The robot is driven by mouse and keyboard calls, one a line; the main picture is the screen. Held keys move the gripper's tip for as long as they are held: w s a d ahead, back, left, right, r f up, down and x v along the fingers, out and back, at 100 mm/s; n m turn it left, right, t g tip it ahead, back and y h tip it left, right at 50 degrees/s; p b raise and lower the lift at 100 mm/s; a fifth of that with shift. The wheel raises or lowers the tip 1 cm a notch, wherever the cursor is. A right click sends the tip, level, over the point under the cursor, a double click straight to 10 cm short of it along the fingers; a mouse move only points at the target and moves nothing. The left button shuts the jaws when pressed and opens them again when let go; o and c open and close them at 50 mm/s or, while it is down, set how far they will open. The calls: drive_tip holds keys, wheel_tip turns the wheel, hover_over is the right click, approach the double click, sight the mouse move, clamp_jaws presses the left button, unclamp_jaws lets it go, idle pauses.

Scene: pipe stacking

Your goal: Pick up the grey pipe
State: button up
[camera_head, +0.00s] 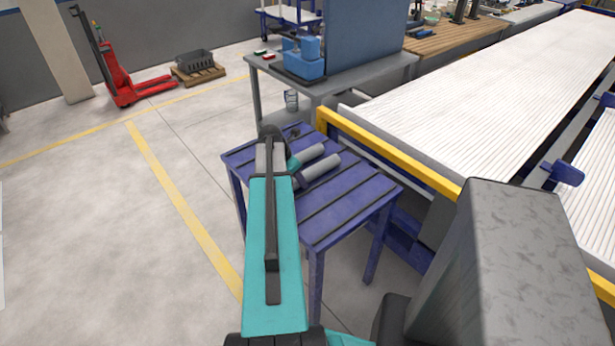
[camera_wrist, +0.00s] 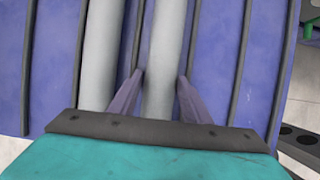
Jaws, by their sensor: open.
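Two grey pipes lie side by side on a blue slatted table (camera_head: 345,205). In the head view, one pipe (camera_head: 321,168) is nearer and the other pipe (camera_head: 308,155) lies just behind it; my arm hides their left ends. In the wrist view, one pipe (camera_wrist: 166,40) runs between the two fingers of my gripper (camera_wrist: 162,76). The other pipe (camera_wrist: 100,55) lies to the left, outside the fingers. The gripper is open, with a finger on each side of the pipe. I cannot tell whether either finger touches it.
A conveyor (camera_head: 480,95) with a yellow edge rail (camera_head: 390,153) stands close along the table's right side. A grey workbench (camera_head: 350,82) with blue boxes (camera_head: 303,60) stands behind. The floor to the left is open, with a red pallet truck (camera_head: 118,85) far back.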

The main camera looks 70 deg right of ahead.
drive_tip(key=shift+c, duration=0.2)
drive_tip(key=c, duration=0.8)
drive_tip(key=shift+r, duration=0.15)
drive_tip(key=shift+r+b, duration=0.45)
drive_tip(key=shift+r, duration=1.05)
drive_tip(key=s+a, duration=0.1)
drive_tip(key=a, duration=0.2)
drive_tip(key=s+a+b, duration=0.1)
drive_tip(key=s+a, duration=0.1)
drive_tip(key=a, duration=0.1)
drive_tip(key=s+a+r, duration=0.1)
drive_tip(key=a, duration=0.2)
drive_tip(key=shift+s+a+r+b, duration=0.1)
drive_tip(key=shift+s+a+b, duration=0.3)
drive_tip(key=shift+d+b, duration=0.1)
drive_tip(key=shift+b, duration=1.1)
drive_tip(key=shift+b, duration=1.25)
drive_tip(key=a+b, duration=0.1)
drive_tip(key=b, duration=0.7)
drive_tip(key=shift+s+a, duration=0.35)
drive_tip(key=shift+s, duration=0.05)
